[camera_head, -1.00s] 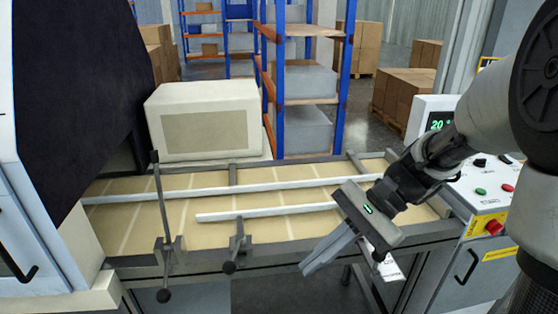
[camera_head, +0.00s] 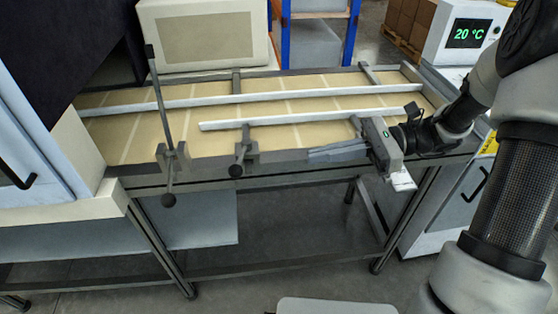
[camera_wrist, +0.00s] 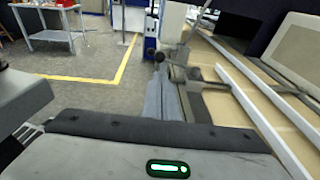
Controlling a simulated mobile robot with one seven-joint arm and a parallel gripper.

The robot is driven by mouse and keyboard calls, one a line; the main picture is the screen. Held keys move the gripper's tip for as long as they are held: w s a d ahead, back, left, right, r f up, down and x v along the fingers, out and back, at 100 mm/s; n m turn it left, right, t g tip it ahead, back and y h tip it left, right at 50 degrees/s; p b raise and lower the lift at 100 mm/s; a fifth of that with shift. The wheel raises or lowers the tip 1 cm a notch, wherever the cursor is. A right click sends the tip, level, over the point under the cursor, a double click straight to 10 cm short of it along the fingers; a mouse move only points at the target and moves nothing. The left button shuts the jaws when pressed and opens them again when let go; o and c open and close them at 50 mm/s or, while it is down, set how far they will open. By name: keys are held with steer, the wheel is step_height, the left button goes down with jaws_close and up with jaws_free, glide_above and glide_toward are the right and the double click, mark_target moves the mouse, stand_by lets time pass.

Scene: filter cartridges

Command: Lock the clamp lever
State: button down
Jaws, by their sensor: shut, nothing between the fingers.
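The tall clamp lever (camera_head: 159,95) is a thin grey rod with a dark knob on top. It stands nearly upright, tilted slightly left, from a bracket on the bench's front rail at the left. A shorter clamp (camera_head: 243,146) sits on the rail to its right, with its knob hanging low in front. My gripper (camera_head: 312,156) is to the right of both clamps, level with the front rail, its fingers pointing left. The fingers are shut and empty, and a gap separates them from the shorter clamp. The wrist view shows the fingers (camera_wrist: 165,98) and dark clamp parts beyond them.
The tan conveyor bench (camera_head: 300,137) carries long white guide rails (camera_head: 250,98). A beige box-shaped unit (camera_head: 205,35) stands behind it. A white unit with a green 20 °C display (camera_head: 467,35) is at right.

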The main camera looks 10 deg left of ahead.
steer(key=b, duration=0.3)
glide_toward(241, 156)
steer(key=s+a, duration=0.5)
steer(key=s, duration=0.1)
steer(key=shift+w+f, duration=0.15)
steer(key=shift+f, duration=0.25)
steer(key=shift+a+p, duration=0.1)
steer(key=shift+p, duration=0.25)
